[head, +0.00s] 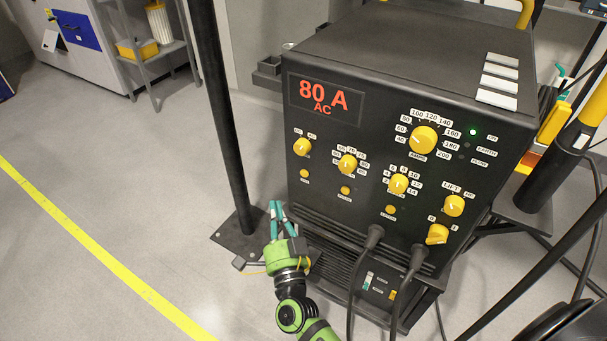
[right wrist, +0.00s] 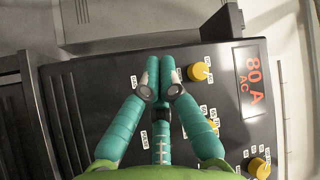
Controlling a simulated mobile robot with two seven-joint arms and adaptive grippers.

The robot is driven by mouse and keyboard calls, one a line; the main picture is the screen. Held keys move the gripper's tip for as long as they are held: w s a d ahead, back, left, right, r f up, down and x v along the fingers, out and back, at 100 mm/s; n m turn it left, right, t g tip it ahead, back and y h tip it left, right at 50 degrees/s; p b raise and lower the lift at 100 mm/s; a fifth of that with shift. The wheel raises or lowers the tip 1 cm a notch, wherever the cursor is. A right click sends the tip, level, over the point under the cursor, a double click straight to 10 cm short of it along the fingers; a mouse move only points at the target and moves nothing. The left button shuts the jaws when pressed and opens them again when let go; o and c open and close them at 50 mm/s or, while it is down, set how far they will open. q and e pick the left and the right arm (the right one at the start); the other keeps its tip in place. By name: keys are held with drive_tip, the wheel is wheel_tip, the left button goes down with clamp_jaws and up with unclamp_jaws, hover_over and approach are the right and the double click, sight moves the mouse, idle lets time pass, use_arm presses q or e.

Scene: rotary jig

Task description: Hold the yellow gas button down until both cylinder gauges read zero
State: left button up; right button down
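The black welding machine (head: 340,60) stands ahead with a red "80 A AC" display (head: 325,97). Small yellow buttons sit under the knobs; the leftmost (head: 305,173) is below the left knob (head: 302,147). No cylinder gauge is readable. My left gripper is not in view.
A black post (head: 218,110) on a floor plate stands left of the machine. Black cables (head: 358,275) hang from its lower front. A black and yellow cylinder-like body (head: 560,160) is at the right. The floor at left is clear, with a yellow line (head: 90,235).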

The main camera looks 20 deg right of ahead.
sight(304, 174)
drive_tip(key=shift+d, duration=0.1)
use_arm(q)
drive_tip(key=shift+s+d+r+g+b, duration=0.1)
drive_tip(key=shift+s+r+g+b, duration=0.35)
drive_tip(key=shift+b, duration=0.4)
use_arm(e)
drive_tip(key=w+d, duration=0.5)
drive_tip(key=d, duration=0.1)
drive_tip(key=shift+w+d, duration=0.25)
drive_tip(key=shift+d, duration=0.15)
idle(0.5)
drive_tip(key=shift+w+d, duration=0.25)
drive_tip(key=shift+d, duration=0.05)
drive_tip(key=shift+w+d, duration=0.2)
drive_tip(key=shift+d, duration=0.1)
idle(2.9)
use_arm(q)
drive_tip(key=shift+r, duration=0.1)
use_arm(e)
drive_tip(key=shift+a, duration=0.1)
idle(0.9)
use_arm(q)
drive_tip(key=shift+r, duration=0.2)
use_arm(e)
drive_tip(key=shift+s+a, duration=0.5)
